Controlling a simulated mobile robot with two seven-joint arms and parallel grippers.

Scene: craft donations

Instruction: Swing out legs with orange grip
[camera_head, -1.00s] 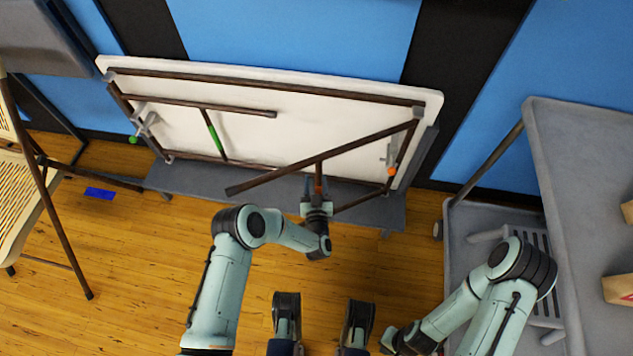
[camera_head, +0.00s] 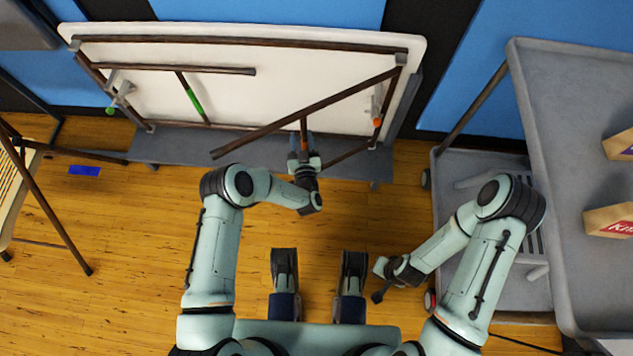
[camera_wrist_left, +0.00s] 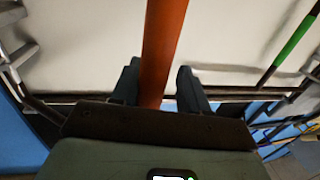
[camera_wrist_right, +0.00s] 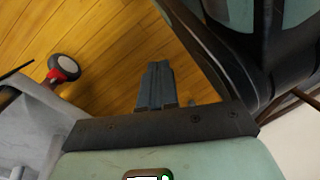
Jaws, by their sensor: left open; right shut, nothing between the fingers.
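A folded white table (camera_head: 250,65) stands on its long edge, its dark leg frames facing me. The right leg frame (camera_head: 300,112) slants out from the panel's right end. Its brace has an orange grip (camera_head: 304,126), which also shows in the left wrist view (camera_wrist_left: 163,45). My left gripper (camera_head: 304,148) is open, its fingers on either side of the orange grip; contact is unclear. The left leg frame (camera_head: 165,69) lies close along the panel, with a green grip (camera_head: 194,100) on its brace. My right gripper (camera_head: 377,297) is shut and empty, low over the floor at right.
A grey cart (camera_head: 545,150) with boxes (camera_head: 610,218) stands at right, close to my right arm. A folding chair (camera_head: 45,205) is at far left. A grey low platform (camera_head: 180,148) is under the table. A blue item (camera_head: 84,170) lies on the wooden floor.

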